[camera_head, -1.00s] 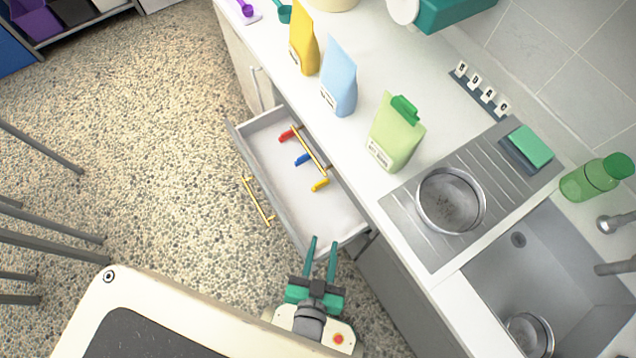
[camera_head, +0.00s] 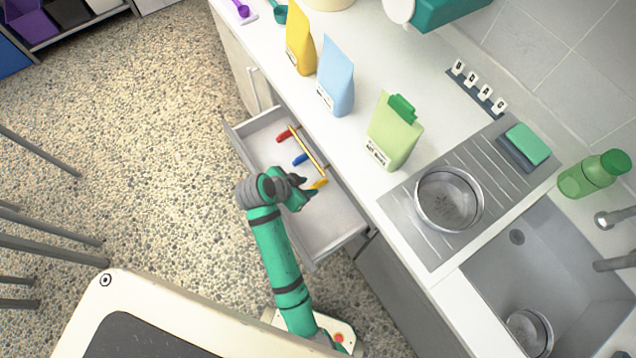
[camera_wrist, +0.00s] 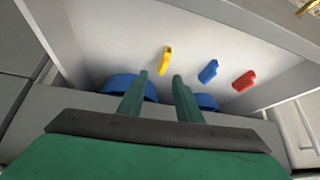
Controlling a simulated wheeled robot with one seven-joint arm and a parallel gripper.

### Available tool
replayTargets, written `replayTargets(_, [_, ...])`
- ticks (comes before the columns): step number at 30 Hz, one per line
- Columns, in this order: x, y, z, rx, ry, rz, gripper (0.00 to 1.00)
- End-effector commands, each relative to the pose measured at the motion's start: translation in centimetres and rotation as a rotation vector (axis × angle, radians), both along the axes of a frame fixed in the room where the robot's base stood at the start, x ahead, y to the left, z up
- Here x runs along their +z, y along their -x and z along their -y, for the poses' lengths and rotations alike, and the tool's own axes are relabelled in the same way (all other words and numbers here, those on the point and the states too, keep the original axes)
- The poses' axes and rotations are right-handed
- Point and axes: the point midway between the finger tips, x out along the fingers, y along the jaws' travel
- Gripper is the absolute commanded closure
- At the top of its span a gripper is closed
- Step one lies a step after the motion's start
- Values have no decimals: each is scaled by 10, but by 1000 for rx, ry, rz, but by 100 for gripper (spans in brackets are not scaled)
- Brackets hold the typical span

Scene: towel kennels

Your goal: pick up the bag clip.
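Three bag clips lie in the open drawer (camera_head: 330,226): a yellow clip (camera_head: 320,184), a blue clip (camera_head: 301,159) and a red clip (camera_head: 284,135). In the wrist view the yellow clip (camera_wrist: 165,60) lies just beyond my fingertips, with the blue clip (camera_wrist: 208,72) and red clip (camera_wrist: 244,81) to its right. A green clip (camera_head: 402,108) sits on top of the green bag (camera_head: 393,135). My gripper (camera_wrist: 160,76) is open and empty, its fingers pointing toward the yellow clip. In the head view my arm partly hides the gripper.
A gold handle (camera_head: 308,150) crosses above the drawer beside the clips. The counter holds a blue bag (camera_head: 337,80), a yellow bag (camera_head: 301,40) and a metal bowl (camera_head: 449,199). Blue rounded shapes (camera_wrist: 130,86) show behind my fingers; I cannot tell what they are.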

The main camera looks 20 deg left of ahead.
Motion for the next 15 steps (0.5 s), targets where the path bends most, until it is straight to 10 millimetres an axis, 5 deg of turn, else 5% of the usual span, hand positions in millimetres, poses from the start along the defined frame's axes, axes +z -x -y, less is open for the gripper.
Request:
replayTargets(7, [20,-4,-13,-145,9,-28,68])
replayTargets(15, [-7,-17,-2,-158,12,-33,68])
